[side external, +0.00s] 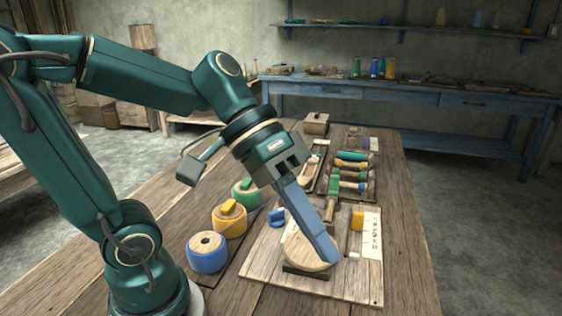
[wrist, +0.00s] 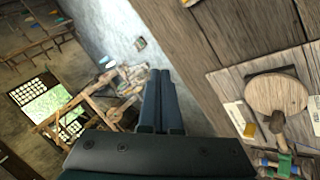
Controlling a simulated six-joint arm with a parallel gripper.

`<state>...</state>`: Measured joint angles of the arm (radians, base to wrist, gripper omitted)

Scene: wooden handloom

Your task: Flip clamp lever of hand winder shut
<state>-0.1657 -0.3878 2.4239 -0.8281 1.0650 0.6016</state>
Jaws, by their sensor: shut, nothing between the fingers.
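A wooden base board (side external: 362,285) lies on the table and carries a round pale wooden disc (side external: 300,252), which I take as part of the hand winder. The disc also shows at the right of the wrist view (wrist: 275,95). A brown wooden handle (wrist: 277,124) lies at the disc's edge; whether it is the clamp lever I cannot tell. A yellow block (side external: 356,221) and a blue piece (side external: 277,217) sit on the board. My gripper (side external: 331,254) is shut and empty, its blue fingers slanting down in front of the disc and hiding part of it. Contact is unclear.
Blue (side external: 207,252), yellow (side external: 229,221) and green (side external: 246,191) spools stand left of the board. A tray of coloured bobbins (side external: 350,177) lies behind it. A paper strip (side external: 372,236) lies on the board's right. The table's right side is clear.

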